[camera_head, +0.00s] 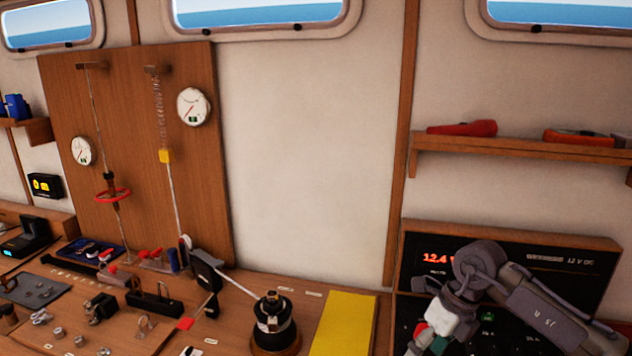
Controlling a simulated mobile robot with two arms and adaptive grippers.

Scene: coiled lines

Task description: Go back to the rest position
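My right arm comes in from the right, in front of the black instrument panel (580,265) with its red lit digits. My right gripper (428,338) is at the lower right, pointing down and left near the panel's lower left part. Its fingers are small, dark and partly cut off by the bottom edge, so I cannot tell how far they are open. I see nothing clearly held in it. My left gripper is not in view.
A black winch (275,325) stands on the wooden bench, with a line running to it from the wooden board (140,120). A yellow mat (345,325) lies to its right. Small fittings and clutches crowd the bench's left. A shelf (520,146) holds a red torch (462,129).

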